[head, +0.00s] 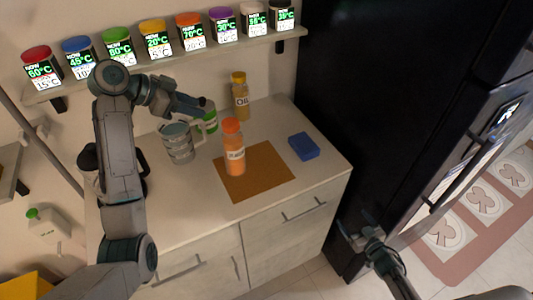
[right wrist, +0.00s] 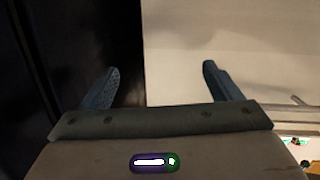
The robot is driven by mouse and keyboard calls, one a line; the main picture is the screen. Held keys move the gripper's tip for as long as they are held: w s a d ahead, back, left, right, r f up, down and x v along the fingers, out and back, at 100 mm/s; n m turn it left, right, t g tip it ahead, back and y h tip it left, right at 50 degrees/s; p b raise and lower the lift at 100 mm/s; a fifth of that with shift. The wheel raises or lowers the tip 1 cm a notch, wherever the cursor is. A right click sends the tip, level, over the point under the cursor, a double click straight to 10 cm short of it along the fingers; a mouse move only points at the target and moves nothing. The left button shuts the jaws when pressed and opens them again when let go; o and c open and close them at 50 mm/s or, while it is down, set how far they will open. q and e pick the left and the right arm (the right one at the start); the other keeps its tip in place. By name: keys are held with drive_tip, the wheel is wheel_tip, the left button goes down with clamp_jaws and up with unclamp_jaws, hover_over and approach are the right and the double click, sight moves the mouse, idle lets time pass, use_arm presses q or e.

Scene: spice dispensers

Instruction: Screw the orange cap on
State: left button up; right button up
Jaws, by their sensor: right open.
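An orange bottle (head: 235,158) with a pale label stands upright on the brown mat (head: 266,184) on the counter. The orange cap (head: 231,125) sits on top of this bottle; I cannot tell how tightly. My left gripper (head: 198,105) is above the counter, up and left of the cap and apart from it. It hangs over the grey mug and green-labelled container, and its finger opening is unclear. My right gripper (head: 358,236) is low at the right, off the counter's front corner. In the right wrist view it is open and empty (right wrist: 162,85).
A grey mug (head: 178,143), a green container (head: 210,120), a yellow-capped oil bottle (head: 240,100) and a blue box (head: 303,147) stand around the mat. A shelf (head: 165,62) of spice jars runs above. A dark fridge (head: 385,100) stands right. The mat's right part is clear.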

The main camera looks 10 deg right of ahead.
drive_tip(key=w+a+r+n+t+y, duration=0.1)
drive_tip(key=w+a+r+n+y, duration=0.15)
drive_tip(key=r, duration=0.45)
drive_tip(key=w+a+r+n+t+y, duration=0.1)
drive_tip(key=w+a+r+n+y, duration=0.2)
drive_tip(key=r, duration=0.5)
drive_tip(key=n+g+y, duration=0.3)
drive_tip(key=g+y, duration=0.4)
drive_tip(key=g, duration=0.1)
approach(234, 143)
wheel_tip(234, 143, down, 3)
drive_tip(key=w, duration=0.2)
drive_tip(key=x, duration=1)
drive_tip(key=shift+w+a+r, duration=0.15)
drive_tip(key=shift+w, duration=0.25)
drive_tip(key=shift+c, duration=0.4)
drive_tip(key=c, duration=1.3)
drive_tip(key=o, duration=1.4)
